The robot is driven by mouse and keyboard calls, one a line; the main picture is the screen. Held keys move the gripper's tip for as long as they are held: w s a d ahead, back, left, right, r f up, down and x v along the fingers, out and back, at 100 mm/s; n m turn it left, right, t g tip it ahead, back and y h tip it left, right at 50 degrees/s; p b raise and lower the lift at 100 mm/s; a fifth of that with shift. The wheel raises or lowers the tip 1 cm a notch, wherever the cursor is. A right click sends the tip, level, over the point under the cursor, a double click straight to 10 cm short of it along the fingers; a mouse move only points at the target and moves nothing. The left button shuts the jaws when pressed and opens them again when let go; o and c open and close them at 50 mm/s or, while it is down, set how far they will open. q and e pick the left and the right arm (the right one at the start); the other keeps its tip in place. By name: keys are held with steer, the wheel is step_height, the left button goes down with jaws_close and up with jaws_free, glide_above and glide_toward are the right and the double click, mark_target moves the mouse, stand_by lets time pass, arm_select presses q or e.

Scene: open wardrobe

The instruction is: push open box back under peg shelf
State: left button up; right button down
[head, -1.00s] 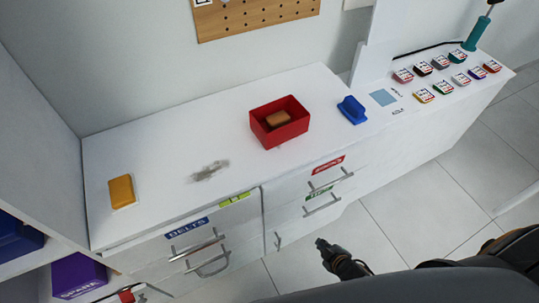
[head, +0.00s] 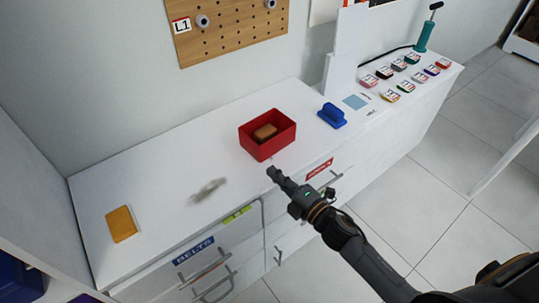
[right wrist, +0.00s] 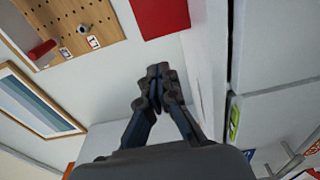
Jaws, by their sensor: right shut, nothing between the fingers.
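The red open box (head: 267,137) stands on the white counter, with a brown block (head: 265,131) inside it. It also shows in the right wrist view as a red patch (right wrist: 160,15) at the top. The wooden peg shelf board (head: 232,30) is on the wall behind the box, and it shows in the right wrist view (right wrist: 75,25) too. My right gripper (head: 272,172) is shut and empty, just in front of the box near the counter's front edge, apart from it. In the right wrist view its fingers (right wrist: 160,75) are together. My left gripper is not in view.
Several labelled small tins (head: 398,65) are at the far right. The counter behind the box is clear.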

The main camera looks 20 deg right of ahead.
mark_target(261, 151)
steer(key=x, duration=0.3)
steer(key=shift+w+a+r, duration=0.1)
steer(key=shift+w+r, duration=0.05)
steer(key=shift+w, duration=0.25)
steer(key=shift+w+d+p, duration=0.25)
steer(key=shift+w+d, duration=0.05)
steer(key=shift+w, duration=0.25)
steer(key=shift+w+d+p, duration=0.2)
steer(key=shift+w+d, duration=0.05)
steer(key=shift+w, duration=0.3)
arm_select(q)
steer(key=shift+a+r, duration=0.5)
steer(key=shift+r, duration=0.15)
arm_select(e)
steer(key=shift+w+d, duration=0.2)
steer(key=shift+w, duration=0.25)
